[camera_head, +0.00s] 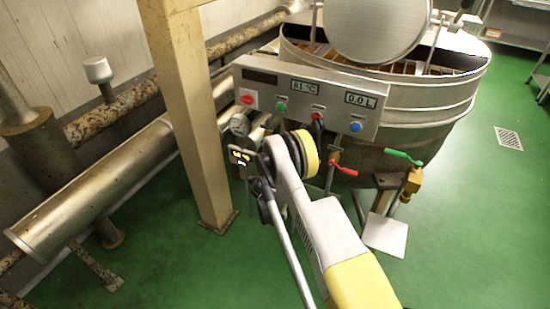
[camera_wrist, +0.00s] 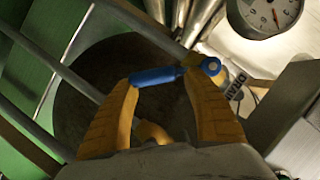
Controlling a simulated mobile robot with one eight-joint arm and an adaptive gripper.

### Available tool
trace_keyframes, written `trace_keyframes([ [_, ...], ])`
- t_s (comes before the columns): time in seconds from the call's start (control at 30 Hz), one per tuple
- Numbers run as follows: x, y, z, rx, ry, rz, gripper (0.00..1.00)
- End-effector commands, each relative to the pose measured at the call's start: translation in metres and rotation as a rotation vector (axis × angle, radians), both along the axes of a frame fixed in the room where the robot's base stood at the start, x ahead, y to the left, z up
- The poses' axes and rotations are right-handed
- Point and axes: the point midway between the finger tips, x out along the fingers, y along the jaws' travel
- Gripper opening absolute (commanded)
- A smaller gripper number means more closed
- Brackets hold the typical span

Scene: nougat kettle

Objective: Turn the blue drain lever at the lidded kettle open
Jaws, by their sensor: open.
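In the wrist view the blue drain lever (camera_wrist: 157,76) lies across the gap between the tips of my gripper (camera_wrist: 163,84). Its right end meets a brass-coloured pivot (camera_wrist: 211,66) by the right finger. Its left end overlaps the left fingertip. The yellow fingers are spread apart; whether they touch the lever I cannot tell. A partly hidden "DRAIN" label (camera_wrist: 238,84) is right of the pivot. In the head view the steel kettle (camera_head: 420,98) has a round lid (camera_head: 375,28) tilted up. I cannot make out the blue lever or my fingertips there; my arm covers that area.
A control panel (camera_head: 300,93) with several buttons is on the kettle's front. A red lever (camera_head: 343,168) and a green lever (camera_head: 402,156) stick out below it. A beige post (camera_head: 190,110) and pipes (camera_head: 100,190) stand left. A dial gauge (camera_wrist: 268,14) is close by. Floor at right is clear.

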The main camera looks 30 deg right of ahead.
Motion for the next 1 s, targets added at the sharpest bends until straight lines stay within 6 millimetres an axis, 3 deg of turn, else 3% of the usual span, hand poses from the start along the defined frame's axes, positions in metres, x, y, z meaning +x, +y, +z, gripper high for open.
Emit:
trace_keyframes([
  [0.2, 0.000, 0.001, 0.044, -0.001, 0.000, 0.002, 0.59],
  [0.3, 0.001, 0.002, 0.064, 0.000, -0.002, 0.005, 0.69],
  [0.43, 0.002, 0.004, 0.083, 0.001, -0.004, 0.008, 0.76],
  [0.6, 0.003, 0.006, 0.093, 0.004, -0.005, 0.011, 0.76],
  [1.0, -0.002, 0.003, 0.095, 0.003, 0.000, -0.002, 0.72],
])
